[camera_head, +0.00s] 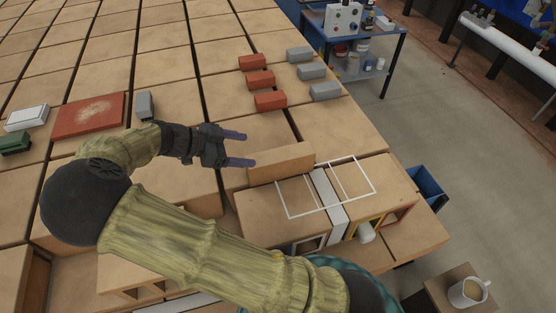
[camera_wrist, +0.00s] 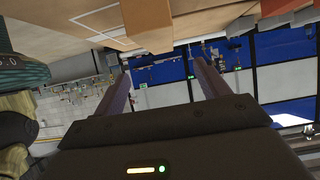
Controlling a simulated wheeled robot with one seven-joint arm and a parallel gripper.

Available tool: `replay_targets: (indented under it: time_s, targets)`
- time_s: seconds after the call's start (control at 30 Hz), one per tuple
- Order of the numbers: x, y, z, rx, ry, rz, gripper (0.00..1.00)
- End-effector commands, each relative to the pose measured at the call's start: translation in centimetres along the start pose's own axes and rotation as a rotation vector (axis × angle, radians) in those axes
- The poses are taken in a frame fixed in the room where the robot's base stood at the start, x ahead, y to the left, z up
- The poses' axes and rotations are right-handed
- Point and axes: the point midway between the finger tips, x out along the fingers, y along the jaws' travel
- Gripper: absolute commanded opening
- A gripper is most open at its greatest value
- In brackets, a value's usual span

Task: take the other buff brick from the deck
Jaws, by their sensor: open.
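My gripper (camera_head: 238,148) is open and empty, its two dark fingers apart and pointing right above the tan deck (camera_head: 228,87). The fingers also show in the wrist view (camera_wrist: 160,78), with nothing between them. A long tan block (camera_head: 281,163) stands just right of and below the fingertips, beside a white marked outline (camera_head: 373,184). It is the only loose-looking buff piece I make out, and I cannot tell whether it is a brick or a fixed ledge. My arm hides part of the near deck.
Three red bricks (camera_head: 261,80) and three grey bricks (camera_head: 311,71) lie beyond my gripper. A red slab (camera_head: 88,115), a grey brick (camera_head: 145,105), a white piece (camera_head: 26,117) and a green piece (camera_head: 15,142) lie left. A blue bin (camera_head: 427,184) is right.

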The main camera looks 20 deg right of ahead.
Motion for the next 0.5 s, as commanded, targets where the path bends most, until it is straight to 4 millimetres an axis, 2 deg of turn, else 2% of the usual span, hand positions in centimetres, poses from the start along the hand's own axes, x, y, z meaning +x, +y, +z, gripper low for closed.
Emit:
replay_targets:
  time_s: [0.3, 0.5]
  targets:
    - [5.3, 0.1, 0.0, -0.004, 0.002, -0.002, 0.75]
    - [7.0, 0.0, 0.1, -0.004, 0.0, -0.006, 0.75]
